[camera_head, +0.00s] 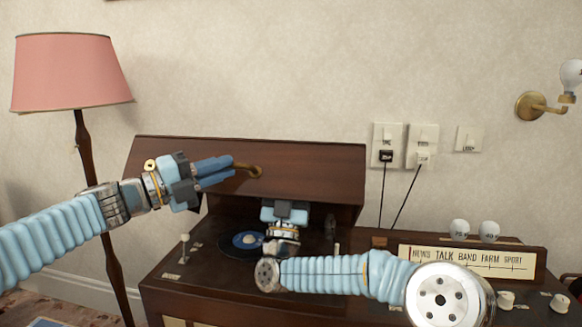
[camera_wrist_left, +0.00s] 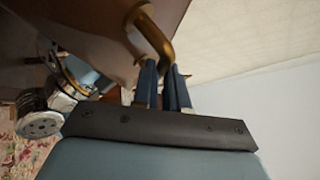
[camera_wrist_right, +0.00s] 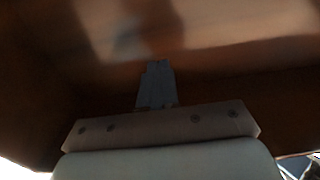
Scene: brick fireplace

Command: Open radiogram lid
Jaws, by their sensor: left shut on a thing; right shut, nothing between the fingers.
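The radiogram lid (camera_head: 310,170) is a dark brown wooden panel, tilted up at the back of the radiogram (camera_head: 190,290). A curved brass handle (camera_head: 256,171) sits on the lid and also shows in the left wrist view (camera_wrist_left: 152,35). My left gripper (camera_head: 232,168) is shut on the brass handle from the left. My right gripper (camera_head: 285,206) is under the raised lid, above the deck, pointing up at it. In the right wrist view its fingers (camera_wrist_right: 157,70) are closed together and empty, close to the brown wood. I cannot tell whether they touch it.
A record with a blue label (camera_head: 248,240) lies on the deck beneath the lid. A floor lamp with a pink shade (camera_head: 70,75) stands at left. Wall switches (camera_head: 387,143) with hanging cords and a station dial (camera_head: 465,262) are at right.

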